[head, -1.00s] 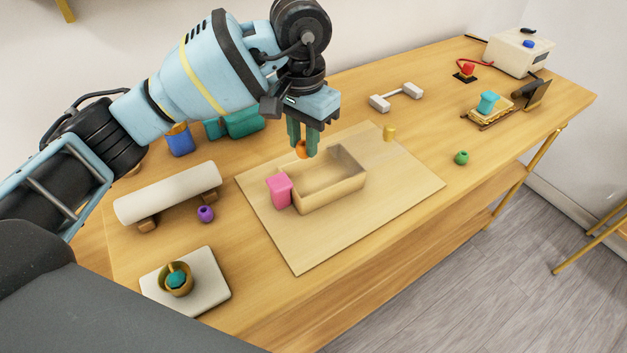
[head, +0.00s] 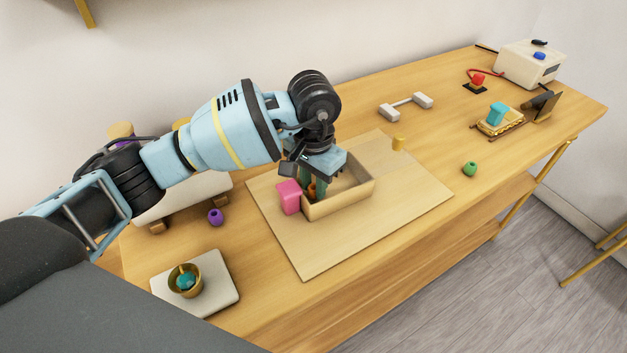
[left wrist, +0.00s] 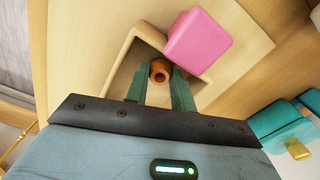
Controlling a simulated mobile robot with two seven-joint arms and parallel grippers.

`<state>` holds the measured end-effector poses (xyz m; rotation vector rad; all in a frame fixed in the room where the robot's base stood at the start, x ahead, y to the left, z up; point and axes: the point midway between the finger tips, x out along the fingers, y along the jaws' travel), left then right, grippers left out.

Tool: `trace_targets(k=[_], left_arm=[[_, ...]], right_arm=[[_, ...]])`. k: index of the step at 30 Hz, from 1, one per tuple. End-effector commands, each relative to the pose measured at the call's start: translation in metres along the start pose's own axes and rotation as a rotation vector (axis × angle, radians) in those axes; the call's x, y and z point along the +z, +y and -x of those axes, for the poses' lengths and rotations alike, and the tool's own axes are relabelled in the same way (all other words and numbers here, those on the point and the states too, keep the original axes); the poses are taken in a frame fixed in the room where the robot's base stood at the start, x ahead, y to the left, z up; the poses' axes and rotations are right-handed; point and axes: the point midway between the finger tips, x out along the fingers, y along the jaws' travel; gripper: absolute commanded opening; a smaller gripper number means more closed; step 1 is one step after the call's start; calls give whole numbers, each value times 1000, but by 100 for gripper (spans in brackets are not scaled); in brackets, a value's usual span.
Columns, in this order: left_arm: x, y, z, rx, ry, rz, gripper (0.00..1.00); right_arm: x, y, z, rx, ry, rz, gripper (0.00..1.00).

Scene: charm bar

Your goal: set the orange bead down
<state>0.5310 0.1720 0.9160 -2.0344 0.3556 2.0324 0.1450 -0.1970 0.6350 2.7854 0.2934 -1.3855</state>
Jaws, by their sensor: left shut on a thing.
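The orange bead (left wrist: 160,70) is between the fingertips of my left gripper (left wrist: 160,88), which is shut on it. In the head view the bead (head: 311,190) and the left gripper (head: 318,188) are inside the outline of the open wooden box (head: 345,202), near its left end. I cannot tell whether the bead touches the box floor. A pink block (head: 289,197) stands at the box's left end; it also shows in the left wrist view (left wrist: 198,42). My right gripper is not in view.
The box stands on a pale board (head: 405,190). A gold cup (head: 186,280) sits on a white slab (head: 228,285). The board's right part is clear.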

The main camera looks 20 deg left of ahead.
Motion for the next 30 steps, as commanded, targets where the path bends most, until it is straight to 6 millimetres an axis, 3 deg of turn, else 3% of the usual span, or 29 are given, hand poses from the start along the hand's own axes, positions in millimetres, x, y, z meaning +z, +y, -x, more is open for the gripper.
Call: trace_targets(k=[10,11,15,24,30], left_arm=[[0,0,-5,0,-1,0,3],[0,0,-4,0,-1,0,28],[0,0,-3,0,0,0,46],[0,0,-1,0,1,0,46],[-1,0,19,-1,4,1,46]], right_arm=[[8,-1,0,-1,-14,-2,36],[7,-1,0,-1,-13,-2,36],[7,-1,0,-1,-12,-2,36],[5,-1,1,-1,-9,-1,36],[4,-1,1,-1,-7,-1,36]])
